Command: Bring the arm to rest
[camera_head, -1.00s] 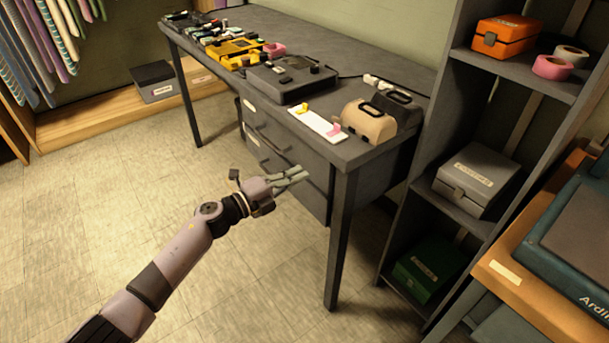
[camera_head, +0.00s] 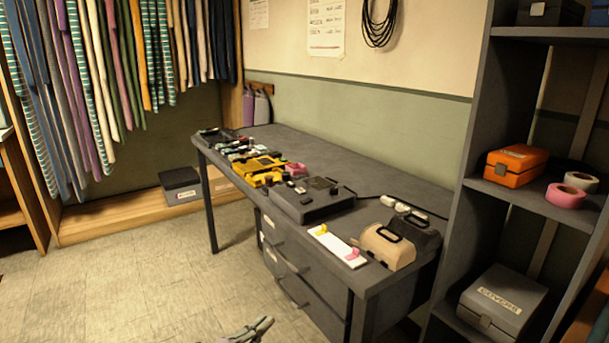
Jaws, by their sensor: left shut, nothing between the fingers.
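My left gripper (camera_head: 250,330) shows only at the bottom edge, with its fingers together and empty. It is in front of the desk's drawers, low over the floor and apart from the desk. The rest of the left arm is below the picture. My right gripper is not in view.
The grey desk (camera_head: 385,187) holds a yellow device (camera_head: 262,168), a dark box-shaped device (camera_head: 308,200), a white strip (camera_head: 338,246) and a beige case (camera_head: 387,246). A shelf unit (camera_head: 462,150) with an orange box (camera_head: 516,165) stands at right. The floor (camera_head: 130,290) at left is clear.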

